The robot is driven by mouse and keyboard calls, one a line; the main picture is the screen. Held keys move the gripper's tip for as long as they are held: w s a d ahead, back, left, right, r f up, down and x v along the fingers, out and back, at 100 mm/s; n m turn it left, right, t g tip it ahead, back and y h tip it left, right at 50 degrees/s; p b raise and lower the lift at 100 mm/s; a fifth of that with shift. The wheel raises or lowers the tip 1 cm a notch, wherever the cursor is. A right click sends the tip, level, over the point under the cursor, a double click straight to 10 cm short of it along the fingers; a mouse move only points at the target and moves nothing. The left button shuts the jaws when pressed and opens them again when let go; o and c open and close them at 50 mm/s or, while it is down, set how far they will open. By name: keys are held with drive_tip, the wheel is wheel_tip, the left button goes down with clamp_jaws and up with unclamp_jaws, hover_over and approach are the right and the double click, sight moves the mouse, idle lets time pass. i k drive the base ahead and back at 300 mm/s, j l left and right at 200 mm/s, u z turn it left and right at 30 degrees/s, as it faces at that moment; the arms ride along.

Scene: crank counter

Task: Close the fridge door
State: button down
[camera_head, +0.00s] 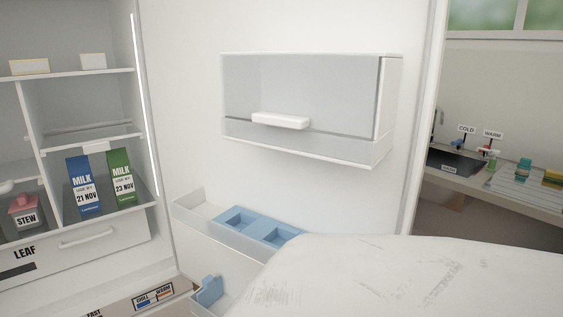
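The fridge door (185,110) stands open, its white inner face filling the middle of the view. It carries a lidded clear bin (300,85) with a white handle (280,121), and a lower shelf bin (205,218) with blue trays (245,222). The fridge interior (95,100) is exposed at the left. A large white rounded shape, probably my arm, covers the lower right and hides the lower part of the door. My gripper is not in view.
Inside the fridge are a blue milk carton (83,187), a green milk carton (121,178), a stew container (25,212) and a drawer labelled LEAF (90,241). Beyond the door's right edge is a counter (480,185) with a dark sink (455,163) and signs.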

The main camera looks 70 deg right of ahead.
sight(366, 77)
drive_tip(key=k+l, duration=0.15)
drive_tip(key=l, duration=0.2)
drive_tip(key=k+l, duration=0.1)
drive_tip(key=l, duration=0.3)
drive_tip(key=k+l, duration=0.15)
drive_tip(key=l, duration=0.2)
drive_tip(key=k+l, duration=0.1)
drive_tip(key=l, duration=0.25)
drive_tip(key=k+l, duration=0.15)
drive_tip(key=l, duration=0.25)
drive_tip(key=k+l, duration=0.1)
drive_tip(key=l, duration=0.25)
drive_tip(key=k+l, duration=0.15)
drive_tip(key=l, duration=0.2)
drive_tip(key=k+l, duration=0.1)
drive_tip(key=l, duration=0.25)
drive_tip(key=k+l, duration=0.2)
drive_tip(key=k+l+u, duration=0.2)
drive_tip(key=k, duration=0.4)
drive_tip(key=i, duration=0.5)
